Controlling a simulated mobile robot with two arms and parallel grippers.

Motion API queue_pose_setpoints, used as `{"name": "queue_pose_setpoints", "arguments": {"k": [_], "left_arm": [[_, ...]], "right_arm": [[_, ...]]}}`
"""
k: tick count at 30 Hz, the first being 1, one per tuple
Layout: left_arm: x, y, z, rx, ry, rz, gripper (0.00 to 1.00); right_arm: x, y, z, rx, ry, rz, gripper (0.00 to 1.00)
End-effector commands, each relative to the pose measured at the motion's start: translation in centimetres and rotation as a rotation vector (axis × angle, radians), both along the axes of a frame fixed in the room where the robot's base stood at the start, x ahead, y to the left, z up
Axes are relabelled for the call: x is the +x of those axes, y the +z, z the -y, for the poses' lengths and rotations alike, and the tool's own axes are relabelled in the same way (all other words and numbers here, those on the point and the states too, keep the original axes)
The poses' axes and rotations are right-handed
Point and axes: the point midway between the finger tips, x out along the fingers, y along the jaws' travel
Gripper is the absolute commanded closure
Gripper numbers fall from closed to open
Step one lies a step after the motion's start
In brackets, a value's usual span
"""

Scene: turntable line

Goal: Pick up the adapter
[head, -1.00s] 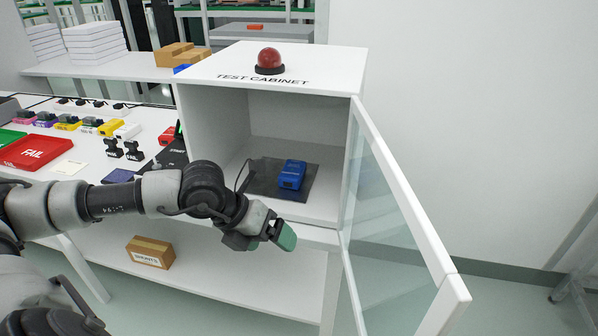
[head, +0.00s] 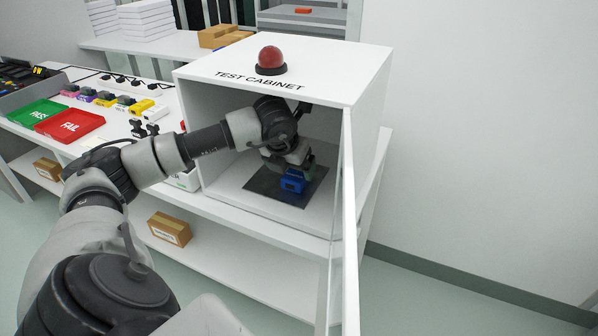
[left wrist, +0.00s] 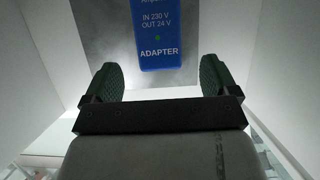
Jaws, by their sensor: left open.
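The blue adapter (head: 293,181) lies on a dark mat (head: 262,184) inside the white test cabinet (head: 226,190). In the left wrist view the adapter (left wrist: 156,38) shows the words "ADAPTER", "IN 230 V" and "OUT 24 V" and a small green dot. My left gripper (head: 295,168) is inside the cabinet, directly above the adapter, and partly hides it. In the left wrist view my left gripper's two green fingertips (left wrist: 160,80) are wide apart, with the near end of the adapter between and beyond them. Contact cannot be made out. My right gripper is not in view.
The cabinet's glass door (head: 347,220) stands open on the right. A red lamp (head: 270,60) sits on the cabinet top. A green tray (head: 38,113), a red tray (head: 70,125) and several small coloured devices stand on the table at left.

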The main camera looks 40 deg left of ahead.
Motion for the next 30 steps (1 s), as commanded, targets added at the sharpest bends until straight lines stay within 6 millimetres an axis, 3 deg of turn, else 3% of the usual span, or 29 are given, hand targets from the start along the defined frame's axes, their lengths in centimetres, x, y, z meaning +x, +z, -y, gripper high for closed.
{"name": "queue_pose_setpoints", "arguments": {"k": [3,8,19,30], "left_arm": [[1.5,0.1,-0.5,-0.001,0.001,0.002,0.12],[2.2,-0.2,-0.7,0.0,-0.001,0.0,0.12],[3.8,-4.4,-1.2,0.0,0.0,-0.001,0.12],[3.9,-4.7,-1.3,0.001,0.0,0.001,0.12]], "right_arm": [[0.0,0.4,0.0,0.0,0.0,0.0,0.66],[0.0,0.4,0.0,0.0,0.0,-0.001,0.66],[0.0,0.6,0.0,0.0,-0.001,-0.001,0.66],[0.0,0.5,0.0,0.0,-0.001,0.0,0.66]]}}
